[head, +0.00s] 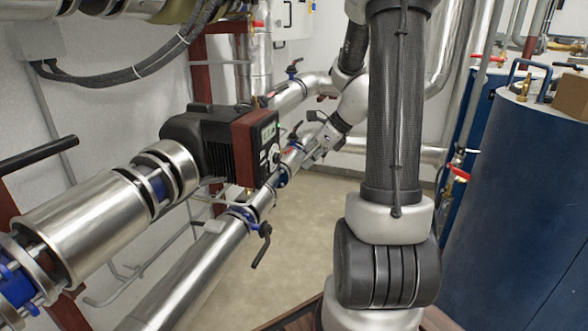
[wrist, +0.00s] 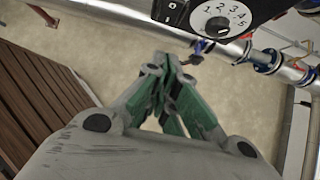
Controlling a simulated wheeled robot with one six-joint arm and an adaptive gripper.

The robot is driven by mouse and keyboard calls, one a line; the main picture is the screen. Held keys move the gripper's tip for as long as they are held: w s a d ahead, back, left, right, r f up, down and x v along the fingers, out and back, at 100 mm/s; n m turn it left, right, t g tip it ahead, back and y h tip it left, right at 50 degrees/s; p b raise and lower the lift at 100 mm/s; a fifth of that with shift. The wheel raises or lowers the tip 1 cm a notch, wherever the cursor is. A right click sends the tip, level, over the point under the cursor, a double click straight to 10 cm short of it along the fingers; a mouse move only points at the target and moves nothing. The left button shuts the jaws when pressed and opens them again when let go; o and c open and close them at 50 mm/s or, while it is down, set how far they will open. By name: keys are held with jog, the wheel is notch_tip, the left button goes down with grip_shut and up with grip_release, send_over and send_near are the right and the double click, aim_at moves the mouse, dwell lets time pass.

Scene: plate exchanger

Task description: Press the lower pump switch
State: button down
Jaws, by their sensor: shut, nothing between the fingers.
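The pump (head: 213,140) has a black ribbed body and a dark red control box; it sits in the metal pipe line left of my arm in the head view. Its front face carries a white round dial (head: 272,153) low down. In the wrist view the dial (wrist: 222,20) shows numbers around a black knob. A small dark switch panel (wrist: 171,10) beside it is cut by the top edge. My gripper (wrist: 167,62) is shut and empty, with its tips below and apart from the pump face. In the head view my gripper (head: 306,151) is small, just right of the pump.
A silver pipe (head: 205,270) with a black-handled valve (head: 262,244) runs below the pump. Blue tanks (head: 530,190) stand at the right. The beige floor (head: 300,225) between them is clear. Black cables (head: 130,75) hang at upper left.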

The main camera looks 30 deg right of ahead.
aim_at(266, 171)
jog(key=shift+v, duration=1.2)
jog(key=shift+f, duration=0.1)
jog(key=w+a+r+x, duration=0.1)
jog(key=x, duration=1.2)
jog(key=shift+w, duration=0.3)
jog(key=shift+a+r, duration=0.1)
jog(key=shift+a, duration=0.05)
